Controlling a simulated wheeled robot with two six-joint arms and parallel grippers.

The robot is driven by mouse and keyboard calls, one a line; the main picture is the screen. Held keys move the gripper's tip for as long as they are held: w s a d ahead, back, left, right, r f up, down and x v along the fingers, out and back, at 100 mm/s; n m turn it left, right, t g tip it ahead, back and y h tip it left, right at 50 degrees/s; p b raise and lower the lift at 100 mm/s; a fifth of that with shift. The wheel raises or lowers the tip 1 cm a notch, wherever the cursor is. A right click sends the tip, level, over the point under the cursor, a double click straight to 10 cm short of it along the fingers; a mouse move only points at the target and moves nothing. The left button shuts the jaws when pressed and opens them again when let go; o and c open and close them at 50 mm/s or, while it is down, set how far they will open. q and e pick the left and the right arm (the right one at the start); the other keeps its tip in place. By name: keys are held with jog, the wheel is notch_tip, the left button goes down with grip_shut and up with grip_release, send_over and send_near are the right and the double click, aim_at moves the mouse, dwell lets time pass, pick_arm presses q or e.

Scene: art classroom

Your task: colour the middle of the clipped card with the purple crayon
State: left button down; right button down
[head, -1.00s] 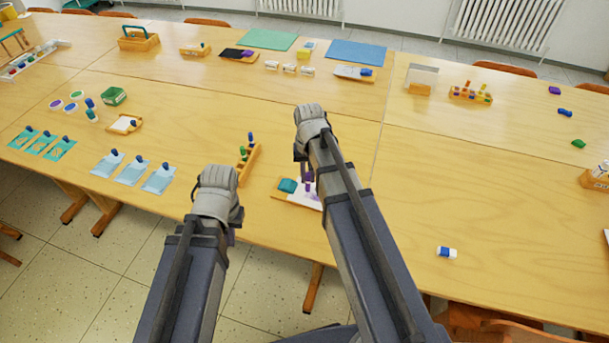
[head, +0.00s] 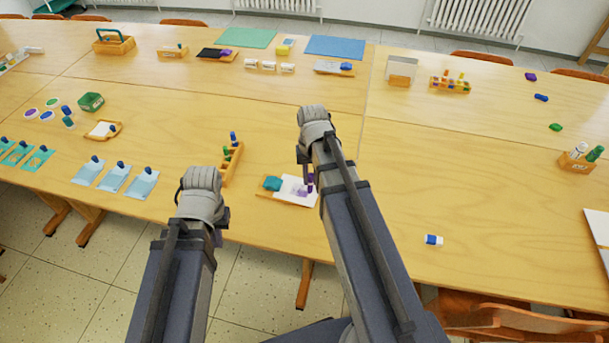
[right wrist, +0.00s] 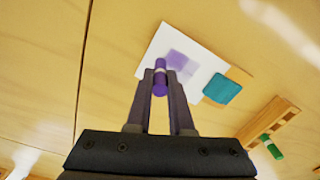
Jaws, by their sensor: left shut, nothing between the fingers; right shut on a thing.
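The white card (head: 293,197) lies on a small wooden board (head: 266,193) near the table's front edge, with a teal clip (head: 272,183) at its left end. A pale purple patch (right wrist: 182,61) shows on the card in the right wrist view.
A wooden crayon holder (head: 229,169) with green and blue crayons stands left of the board. Blue cards (head: 114,179) lie at the left. The table right of my right arm is mostly clear.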

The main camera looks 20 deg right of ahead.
jog(key=shift+s+d, duration=0.15)
jog(key=shift+d, duration=0.05)
jog(key=shift+w+a+f, duration=0.1)
jog(key=shift+w+a, duration=1.05)
jog(key=shift+a, duration=0.25)
jog(key=shift+a, duration=0.1)
jog(key=shift+w+a, duration=1.1)
jog(key=shift+a, duration=0.2)
jog(key=shift+r, duration=0.2)
notch_tip(320, 180, up, 6)
jog(key=p, duration=0.6)
jog(key=shift+s+d+f, duration=0.1)
